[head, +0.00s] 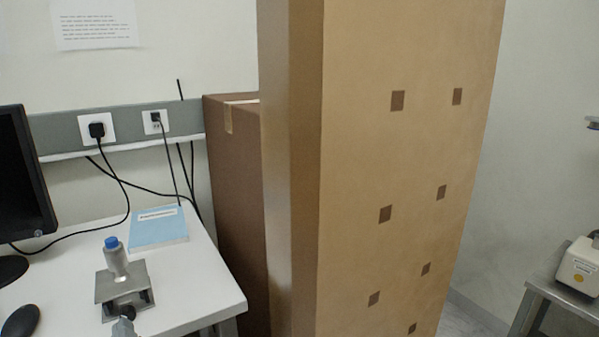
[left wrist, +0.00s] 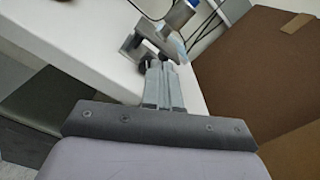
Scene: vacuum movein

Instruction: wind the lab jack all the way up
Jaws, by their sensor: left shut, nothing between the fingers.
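The lab jack (head: 120,282) stands on the white table at the lower left of the head view, a low grey metal jack with a flat top plate. A metal cylinder with a blue cap (head: 112,243) stands upright on it. The jack also shows in the left wrist view (left wrist: 152,42), with a dark round part (left wrist: 143,62) low on its near side. My left gripper (head: 124,322) is at the jack's near side, seen partly at the bottom edge. In the wrist view its fingers (left wrist: 161,72) are together, tips close to the dark part; contact is unclear. My right gripper is out of view.
A blue book (head: 158,228) lies behind the jack on the white table (head: 190,275). A monitor (head: 25,175) and a black mouse (head: 20,321) are at left. Large cardboard boxes (head: 400,150) stand right of the table. A side table with a white device (head: 580,265) is far right.

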